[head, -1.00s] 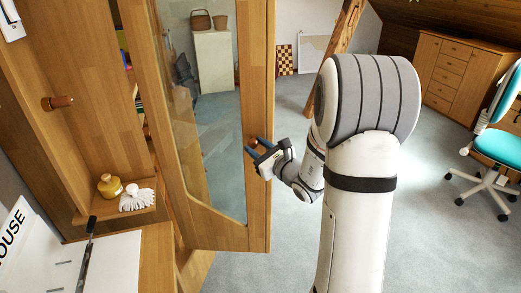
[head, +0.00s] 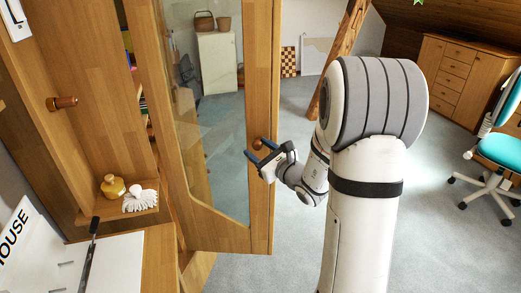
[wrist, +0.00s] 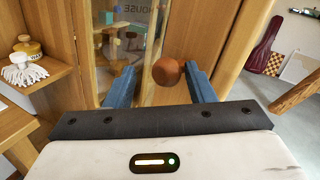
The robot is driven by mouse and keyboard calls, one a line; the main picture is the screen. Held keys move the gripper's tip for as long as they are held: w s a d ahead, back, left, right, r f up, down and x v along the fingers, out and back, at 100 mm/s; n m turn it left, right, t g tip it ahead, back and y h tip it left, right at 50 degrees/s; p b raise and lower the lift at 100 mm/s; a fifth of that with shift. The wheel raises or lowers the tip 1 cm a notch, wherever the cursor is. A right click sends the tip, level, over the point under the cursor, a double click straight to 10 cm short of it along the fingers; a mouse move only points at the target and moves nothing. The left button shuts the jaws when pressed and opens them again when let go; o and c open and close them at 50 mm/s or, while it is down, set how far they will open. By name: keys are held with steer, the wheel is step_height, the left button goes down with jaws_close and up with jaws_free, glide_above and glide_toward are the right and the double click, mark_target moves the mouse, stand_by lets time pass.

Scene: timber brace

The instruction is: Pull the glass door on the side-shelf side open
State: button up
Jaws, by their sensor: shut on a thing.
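The glass door (head: 262,205) has a wooden frame and stands swung out from the cabinet, a gap showing behind its left edge. Its round brown knob (head: 258,144) sits on the right-hand stile. My gripper (head: 256,149) is at the knob, shut on it. In the wrist view the knob (wrist: 168,72) lies between the two blue fingers (wrist: 161,84), closer to the right one. The exact contact is hard to see. The glass door (wrist: 158,50) fills the middle of that view.
A side shelf (head: 145,213) at left holds a yellow jar (head: 112,187) and a white brush (head: 140,198). Another wooden panel with a knob (head: 62,103) is at far left. Carpet (head: 440,235) is clear to the right, up to a turquoise chair (head: 500,150) and drawer cabinet (head: 455,80).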

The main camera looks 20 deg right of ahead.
steer(key=v, duration=0.7)
steer(key=shift+s, duration=0.2)
steer(key=shift+d, duration=0.1)
steer(key=s+a+r+n+g+y+p, duration=0.3)
steer(key=s+a+n+g+y+p, duration=0.1)
steer(key=s+a+n+g, duration=1.05)
steer(key=s+d+r+n+h+p, duration=0.3)
steer(key=s+d+n+h, duration=0.4)
steer(key=n+h, duration=0.4)
steer(key=s+n+p, duration=0.1)
steer(key=n, duration=0.2)
steer(key=shift+d+r, duration=0.2)
steer(key=shift+r, duration=0.2)
steer(key=shift+r+t, duration=0.1)
steer(key=shift+t, duration=0.15)
